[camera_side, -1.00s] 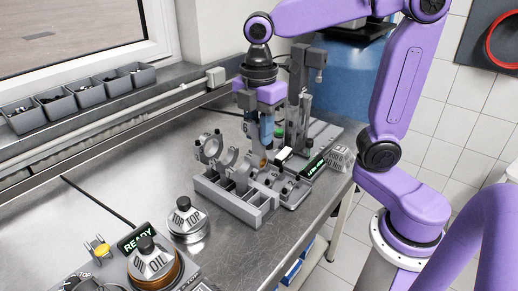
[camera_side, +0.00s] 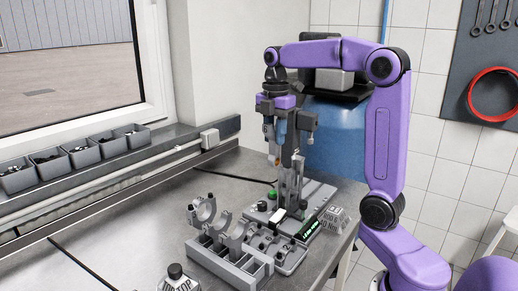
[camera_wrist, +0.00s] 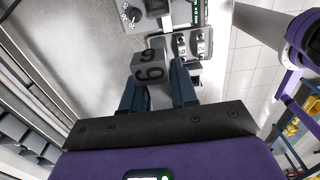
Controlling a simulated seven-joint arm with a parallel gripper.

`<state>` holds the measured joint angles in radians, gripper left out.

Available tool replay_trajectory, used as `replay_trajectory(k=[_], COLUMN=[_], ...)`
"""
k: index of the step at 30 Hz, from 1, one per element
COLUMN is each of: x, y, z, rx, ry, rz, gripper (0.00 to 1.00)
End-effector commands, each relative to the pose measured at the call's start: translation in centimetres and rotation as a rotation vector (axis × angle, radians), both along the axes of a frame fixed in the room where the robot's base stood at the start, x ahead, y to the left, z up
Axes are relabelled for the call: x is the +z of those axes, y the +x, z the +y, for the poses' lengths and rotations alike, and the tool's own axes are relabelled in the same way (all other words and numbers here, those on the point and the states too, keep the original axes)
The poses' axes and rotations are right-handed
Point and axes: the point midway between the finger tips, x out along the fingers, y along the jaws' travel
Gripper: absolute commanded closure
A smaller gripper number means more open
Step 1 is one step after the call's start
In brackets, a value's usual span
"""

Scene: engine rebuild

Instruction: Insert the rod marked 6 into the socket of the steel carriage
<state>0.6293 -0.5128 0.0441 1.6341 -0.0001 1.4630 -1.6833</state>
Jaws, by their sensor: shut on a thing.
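My gripper (camera_side: 275,138) is shut on the rod marked 6 (camera_wrist: 148,72) and holds it up in the air. In the wrist view the rod's grey end, with a dark 6 on its faces, sits between my two blue fingers. In the side view the rod's lower end (camera_side: 272,158) hangs below the fingers, in front of a grey upright column (camera_side: 298,165). The column stands on a grey base plate (camera_side: 322,193) on the bench. I cannot tell clearly which part there is the steel carriage, and its socket is not distinct.
A grey slotted rack (camera_side: 258,272) with upright ring-ended parts (camera_side: 204,210) stands in front of the base plate. A lit green display (camera_side: 308,229) and a lettered grey block (camera_side: 332,221) are to its right. Small bins (camera_side: 80,152) line the windowsill. The bench at left is mostly clear.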

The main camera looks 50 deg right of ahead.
Motion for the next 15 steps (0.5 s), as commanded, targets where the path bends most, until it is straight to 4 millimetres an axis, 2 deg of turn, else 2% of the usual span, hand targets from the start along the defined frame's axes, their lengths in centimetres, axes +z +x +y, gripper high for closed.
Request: replay_trajectory(k=[1, 3, 9, 11, 15], x=[0.0, 0.0, -0.2, -0.2, -2.2], y=[0.1, 0.0, -0.4, -0.6, -0.6], z=[-2.0, -4.0, -8.2, -9.4, -9.1], rx=[-0.009, -0.006, -0.002, -0.002, 0.005], ry=[0.0, 0.0, 0.0, 0.0, 0.001], rz=[0.0, -0.002, -0.002, -0.001, 0.001], gripper=[1.0, 1.0, 1.0, 1.0, 1.0])
